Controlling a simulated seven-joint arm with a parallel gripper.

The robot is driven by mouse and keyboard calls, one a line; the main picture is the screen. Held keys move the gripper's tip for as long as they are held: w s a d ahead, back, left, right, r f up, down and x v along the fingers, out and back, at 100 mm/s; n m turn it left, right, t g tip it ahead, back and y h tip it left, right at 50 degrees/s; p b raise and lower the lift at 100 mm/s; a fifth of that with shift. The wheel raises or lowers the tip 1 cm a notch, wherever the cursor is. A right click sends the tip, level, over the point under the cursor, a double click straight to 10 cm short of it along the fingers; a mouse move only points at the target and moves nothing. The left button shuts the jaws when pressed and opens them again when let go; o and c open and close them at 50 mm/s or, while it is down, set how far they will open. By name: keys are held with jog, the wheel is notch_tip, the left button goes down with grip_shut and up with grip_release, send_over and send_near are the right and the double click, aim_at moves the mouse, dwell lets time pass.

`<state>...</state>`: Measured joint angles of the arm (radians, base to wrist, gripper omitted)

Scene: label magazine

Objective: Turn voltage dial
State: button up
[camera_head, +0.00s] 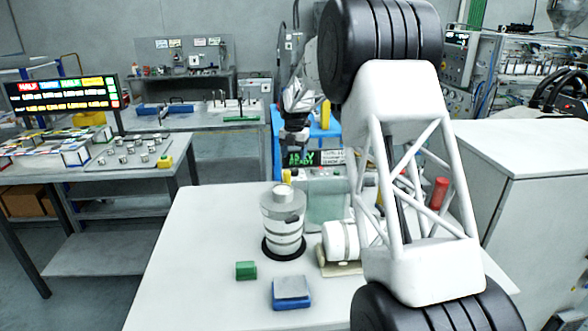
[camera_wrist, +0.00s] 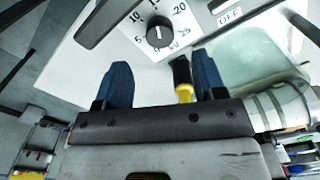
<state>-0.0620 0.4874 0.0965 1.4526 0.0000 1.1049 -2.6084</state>
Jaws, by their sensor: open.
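The voltage dial (camera_wrist: 160,32) is a round black knob on a white panel in the wrist view, ringed by numbers and marked kV. A pale line shows on the knob, but I cannot tell its exact setting. My gripper (camera_wrist: 160,78) has two blue fingers spread apart with nothing held; the dial lies beyond the fingertips, between their lines and apart from them. In the head view my gripper (camera_head: 293,143) hangs above a device with a lit green display (camera_head: 303,158). The dial cannot be made out there.
A black-and-yellow piece (camera_wrist: 184,78) shows near the right finger. An OFF label (camera_wrist: 230,15) and a greenish clear block (camera_wrist: 252,58) are to the right. On the white table (camera_head: 205,260) stand a ribbed white cylinder (camera_head: 283,222), a green block (camera_head: 246,270) and a blue-grey block (camera_head: 291,292).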

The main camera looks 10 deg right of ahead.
aim_at(294, 169)
jog(key=shift+f, duration=3.1)
jog(key=c, duration=0.9)
